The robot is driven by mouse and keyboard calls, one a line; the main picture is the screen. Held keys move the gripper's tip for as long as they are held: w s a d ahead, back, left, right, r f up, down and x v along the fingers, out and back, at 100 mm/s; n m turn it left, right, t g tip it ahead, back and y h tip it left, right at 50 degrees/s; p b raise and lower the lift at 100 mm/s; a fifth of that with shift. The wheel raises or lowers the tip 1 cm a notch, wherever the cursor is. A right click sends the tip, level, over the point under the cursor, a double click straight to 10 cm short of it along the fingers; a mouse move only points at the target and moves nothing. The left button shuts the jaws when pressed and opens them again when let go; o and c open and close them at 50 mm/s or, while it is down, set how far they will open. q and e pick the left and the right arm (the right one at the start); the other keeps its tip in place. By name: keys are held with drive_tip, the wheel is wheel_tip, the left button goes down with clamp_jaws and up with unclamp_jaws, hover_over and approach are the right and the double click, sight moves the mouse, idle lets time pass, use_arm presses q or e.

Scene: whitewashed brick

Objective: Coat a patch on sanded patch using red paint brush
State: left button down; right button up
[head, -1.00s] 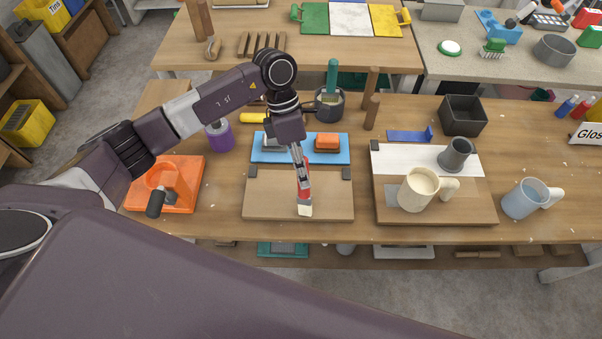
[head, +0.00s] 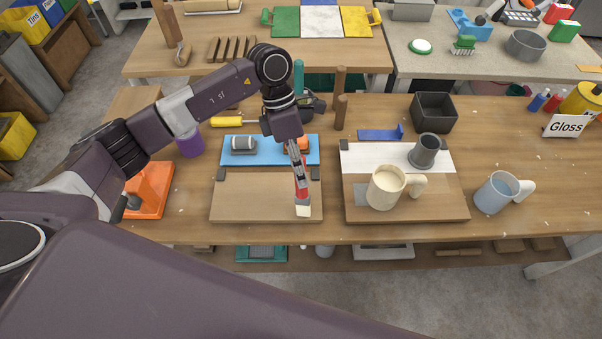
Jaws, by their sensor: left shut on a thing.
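My left gripper (head: 298,166) is shut on the red paint brush (head: 302,193). The brush points down, its pale bristles over the right front part of a plain wooden board (head: 252,200). I cannot tell whether the bristles touch the board. Which surface is the sanded patch is not clear. My right gripper is not in view.
A blue tray (head: 275,150) with sanding blocks lies behind the plain board. A grey cup (head: 427,151) stands on the second board; a blue mug (head: 495,193) is to its right. An orange holder (head: 150,190) stands at left. The right tabletop has free room.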

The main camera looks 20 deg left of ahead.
use_arm(q)
drive_tip(key=r, duration=0.1)
drive_tip(key=r+p, duration=0.1)
drive_tip(key=r, duration=0.2)
drive_tip(key=shift+s+a+r, duration=0.15)
drive_tip(key=shift+a+r, duration=0.1)
drive_tip(key=shift+a, duration=0.1)
drive_tip(key=shift+d+r+p, duration=0.2)
drive_tip(key=shift+r+p, duration=0.55)
drive_tip(key=shift+r, duration=0.8)
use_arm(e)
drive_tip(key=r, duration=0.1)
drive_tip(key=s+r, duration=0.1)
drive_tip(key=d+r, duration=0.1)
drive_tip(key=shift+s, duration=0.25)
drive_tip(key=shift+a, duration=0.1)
